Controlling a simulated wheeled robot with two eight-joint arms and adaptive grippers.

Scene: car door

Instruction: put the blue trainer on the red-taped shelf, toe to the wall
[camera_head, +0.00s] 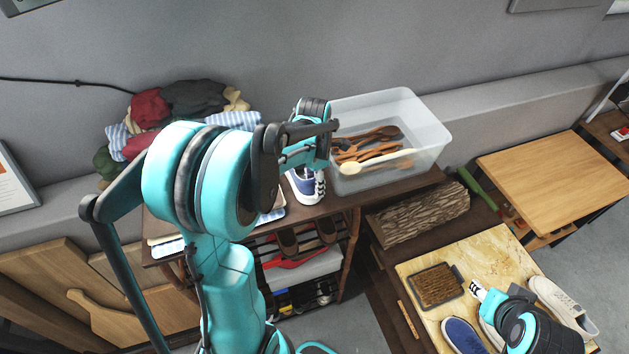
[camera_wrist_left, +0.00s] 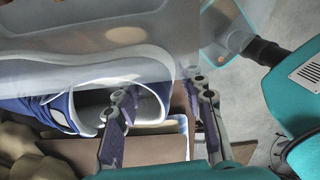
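A blue trainer (camera_head: 303,190) with a white sole stands on top of the dark rack, close to the left side of the clear bin. In the left wrist view the trainer (camera_wrist_left: 60,108) lies partly behind the bin's clear wall. My left gripper (camera_head: 314,178) is down at it. In the wrist view the left gripper (camera_wrist_left: 162,115) has its fingers apart, one over the shoe's opening and one outside its end; I cannot tell if they touch it. My right gripper (camera_head: 480,293) is low over the wooden board, its opening unclear. A red strip (camera_head: 290,261) shows on a lower rack level; I cannot tell if it is tape.
The clear bin (camera_head: 425,125) holds wooden utensils. Brown shoes (camera_head: 287,243) sit inside the rack. Another blue shoe (camera_head: 460,335), a brush (camera_head: 437,285) and white shoes (camera_head: 558,302) lie on the board (camera_head: 475,250).

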